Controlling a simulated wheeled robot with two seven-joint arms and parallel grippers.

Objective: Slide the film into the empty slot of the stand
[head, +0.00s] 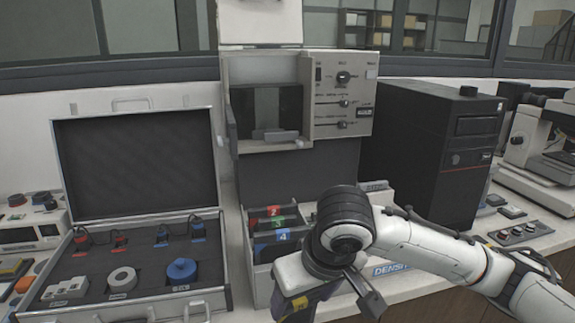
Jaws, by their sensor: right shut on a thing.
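The stand (262,285) is a pale box below the press, in the middle of the head view. Dark films with red (268,212), green (277,223) and blue (283,236) numbered tabs stand upright in its slots. My right gripper (335,300) is at the front right of the stand, low in the picture. It is shut on a dark piece with a yellow mark (300,304), which looks like the film and is mostly hidden by the gripper. My right arm covers the stand's right part, so I cannot tell which slot there is empty. My left gripper is not in view.
An open case (218,299) with several fitted parts lies left of the stand. The press (343,95) with its control panel rises behind. A black computer tower (425,150) stands right of it, with a microscope (540,145) beyond. Free bench room is narrow.

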